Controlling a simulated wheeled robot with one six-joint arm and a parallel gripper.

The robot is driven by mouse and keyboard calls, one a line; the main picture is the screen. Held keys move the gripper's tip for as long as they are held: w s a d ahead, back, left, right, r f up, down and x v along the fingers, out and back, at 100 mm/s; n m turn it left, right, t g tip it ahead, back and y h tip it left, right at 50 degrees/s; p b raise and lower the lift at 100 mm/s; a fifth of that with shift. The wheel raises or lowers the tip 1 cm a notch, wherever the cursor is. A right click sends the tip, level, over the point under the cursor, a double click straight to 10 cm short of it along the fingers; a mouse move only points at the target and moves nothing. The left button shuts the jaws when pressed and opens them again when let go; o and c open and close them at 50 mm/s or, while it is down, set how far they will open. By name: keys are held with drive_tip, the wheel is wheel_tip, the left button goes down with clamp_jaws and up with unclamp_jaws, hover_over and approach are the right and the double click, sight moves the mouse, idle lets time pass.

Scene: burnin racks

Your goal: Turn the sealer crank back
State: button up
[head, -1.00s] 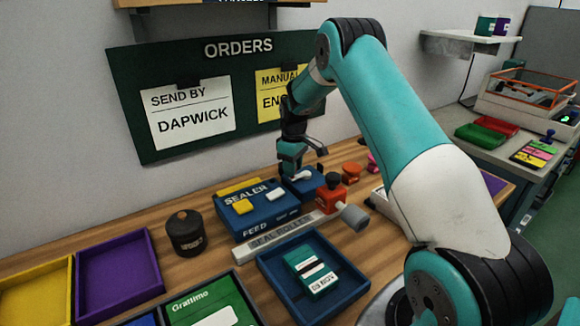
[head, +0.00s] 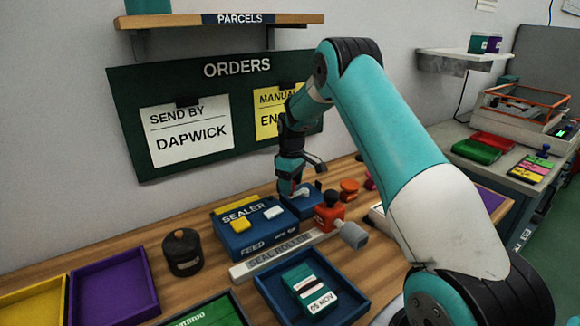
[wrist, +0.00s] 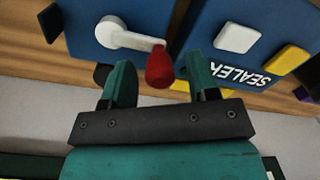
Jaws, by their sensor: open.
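The sealer (head: 247,236) is a blue box with a yellow and a white button on top. Its crank (wrist: 125,35) is a white lever on a blue block (head: 304,207), with a red knob (wrist: 160,66) at its end. In the wrist view the lever points right, toward the lettered sealer box. My gripper (head: 289,187) is over the crank block. In the wrist view its two teal fingers are open, with the red knob showing between their tips and a gap on each side. In the head view the gripper hides the knob.
An orange-red piece with a dark knob (head: 331,211) and a grey cylinder (head: 352,235) stand right of the crank. A seal roller bar (head: 275,254) and a blue tray (head: 268,287) lie in front. A dark lidded jar (head: 183,255) stands left. The orders board (head: 140,100) is behind.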

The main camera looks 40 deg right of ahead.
wheel_tip(320, 180, up, 17)
drive_tip(key=b, duration=0.1)
drive_tip(key=shift+d, duration=0.3)
drive_tip(key=shift+w, duration=0.1)
drive_tip(key=s+a+r+n+y, duration=0.1)
drive_tip(key=s+a+r, duration=0.1)
drive_tip(key=s+a, duration=0.6)
drive_tip(key=s+a+r, duration=0.3)
drive_tip(key=s+a, duration=0.1)
drive_tip(key=a, duration=0.9)
drive_tip(key=s+a+f+y, duration=0.1)
drive_tip(key=s+a, duration=0.2)
drive_tip(key=s, duration=0.5)
drive_tip(key=s+a+f+y, duration=0.1)
drive_tip(key=s+a, duration=0.3)
drive_tip(key=s, duration=0.3)
drive_tip(key=s+a+f+n, duration=0.1)
drive_tip(key=s+a, duration=0.3)
drive_tip(key=s, duration=0.4)
drive_tip(key=shift+s+y, duration=0.3)
drive_tip(key=shift+y, duration=0.1)
